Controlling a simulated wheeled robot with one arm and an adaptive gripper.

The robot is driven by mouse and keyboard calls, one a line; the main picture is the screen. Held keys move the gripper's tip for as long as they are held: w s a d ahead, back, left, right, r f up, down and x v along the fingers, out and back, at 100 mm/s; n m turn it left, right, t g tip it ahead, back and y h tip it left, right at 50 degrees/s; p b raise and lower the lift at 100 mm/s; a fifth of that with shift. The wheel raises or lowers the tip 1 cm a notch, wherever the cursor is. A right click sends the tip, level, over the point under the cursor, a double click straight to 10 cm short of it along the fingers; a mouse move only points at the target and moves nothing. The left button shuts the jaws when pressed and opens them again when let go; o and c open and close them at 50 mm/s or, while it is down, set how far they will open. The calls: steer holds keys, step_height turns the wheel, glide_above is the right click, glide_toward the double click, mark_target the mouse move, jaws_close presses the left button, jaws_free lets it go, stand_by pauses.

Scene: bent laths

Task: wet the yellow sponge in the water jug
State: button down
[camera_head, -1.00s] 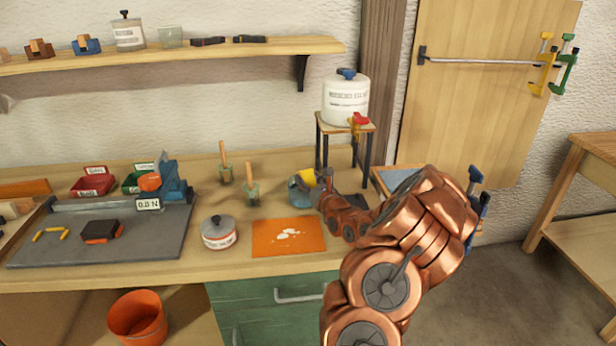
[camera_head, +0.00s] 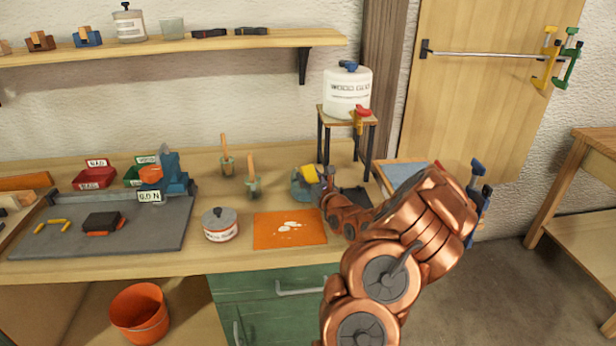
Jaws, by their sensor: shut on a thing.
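The yellow sponge (camera_head: 309,174) shows as a small yellow patch at the upper right of the blue-green water jug (camera_head: 300,189) on the bench. My gripper (camera_head: 319,180) comes in from the right and is shut on the sponge. The sponge overlaps the jug's rim in the picture; I cannot tell whether it is inside the jug or just above it. The water is not visible. My copper-coloured arm covers the bench to the right of the jug.
Two pots with brushes (camera_head: 252,186) stand left of the jug. An orange mat (camera_head: 290,229) and a round tin (camera_head: 220,225) lie in front. A wood glue container (camera_head: 347,92) sits on a small stand (camera_head: 350,116) behind right.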

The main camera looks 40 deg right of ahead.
mark_target(310, 170)
steer(key=shift+s+f, duration=0.1)
steer(key=shift+f, duration=0.6)
steer(key=shift+d+r, duration=0.1)
steer(key=shift+r, duration=1.05)
steer(key=shift+r+p, duration=0.9)
steer(key=shift+r, duration=1.8)
steer(key=shift+r+p, duration=0.5)
steer(key=shift+r, duration=1.45)
